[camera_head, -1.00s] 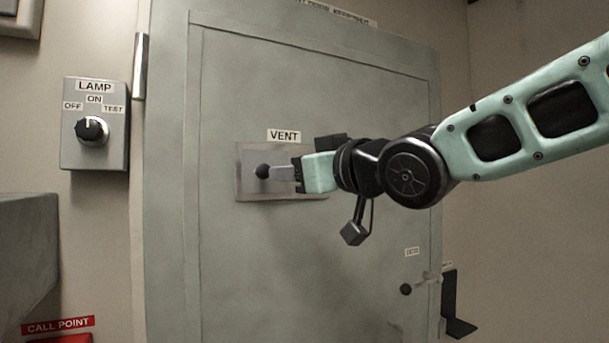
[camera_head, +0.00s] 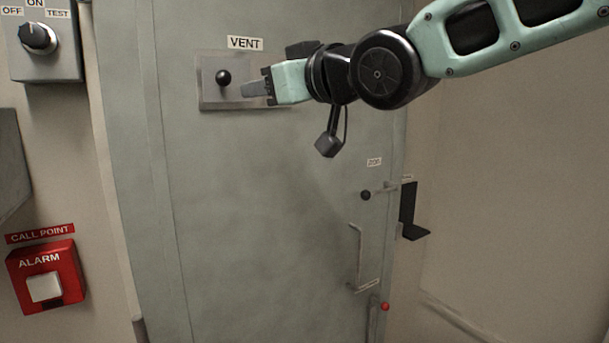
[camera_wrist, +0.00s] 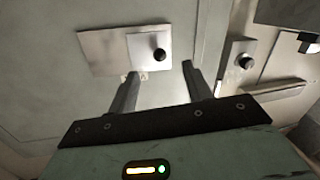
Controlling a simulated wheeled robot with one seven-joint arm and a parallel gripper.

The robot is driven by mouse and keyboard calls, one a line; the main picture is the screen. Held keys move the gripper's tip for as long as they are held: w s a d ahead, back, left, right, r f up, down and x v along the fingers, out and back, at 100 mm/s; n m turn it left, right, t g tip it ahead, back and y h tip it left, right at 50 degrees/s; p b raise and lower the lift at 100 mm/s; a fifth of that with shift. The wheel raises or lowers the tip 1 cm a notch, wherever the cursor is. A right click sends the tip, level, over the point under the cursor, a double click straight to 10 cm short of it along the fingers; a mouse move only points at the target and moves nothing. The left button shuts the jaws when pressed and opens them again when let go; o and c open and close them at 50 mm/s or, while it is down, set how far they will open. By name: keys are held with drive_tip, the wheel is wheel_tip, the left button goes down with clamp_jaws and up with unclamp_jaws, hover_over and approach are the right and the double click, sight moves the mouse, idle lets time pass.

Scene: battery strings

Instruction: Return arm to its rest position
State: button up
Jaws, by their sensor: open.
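My gripper (camera_head: 254,89) is at the end of my pale green arm (camera_head: 480,40), which reaches in from the upper right in the head view. In the wrist view my gripper (camera_wrist: 158,70) has its two dark fingers apart with nothing between them. The VENT plate (camera_head: 206,97) with its black knob (camera_head: 223,77) is just left of the fingertips in the head view. In the wrist view the plate (camera_wrist: 100,50) and knob (camera_wrist: 159,54) lie beyond the fingertips. The knob appears clear of the fingers.
The grey cabinet door (camera_head: 260,200) fills the middle, with a small black knob (camera_head: 365,195), a handle (camera_head: 355,255) and a dark bracket (camera_head: 411,212) low right. Free space lies below my arm.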

drive_tip(key=s+d+f+m+g+h+b, duration=0.1)
drive_tip(key=s+d+f+g+h, duration=0.1)
drive_tip(key=f, duration=0.6)
drive_tip(key=s+d+f+m+g+h+b, duration=0.1)
drive_tip(key=s+d+f+h, duration=0.15)
drive_tip(key=f, duration=0.55)
drive_tip(key=s+d+f+g+h+b, duration=0.1)
drive_tip(key=s+d+f+g+h, duration=0.2)
drive_tip(key=s+d+f, duration=0.5)
drive_tip(key=s+d+f+m+g+h+b, duration=0.1)
drive_tip(key=s+d+f+g+h, duration=0.3)
drive_tip(key=s+f, duration=1.1)
drive_tip(key=d+g, duration=0.2)
drive_tip(key=d, duration=0.2)
drive_tip(key=shift+f, duration=0.4)
drive_tip(key=shift+d, duration=0.1)
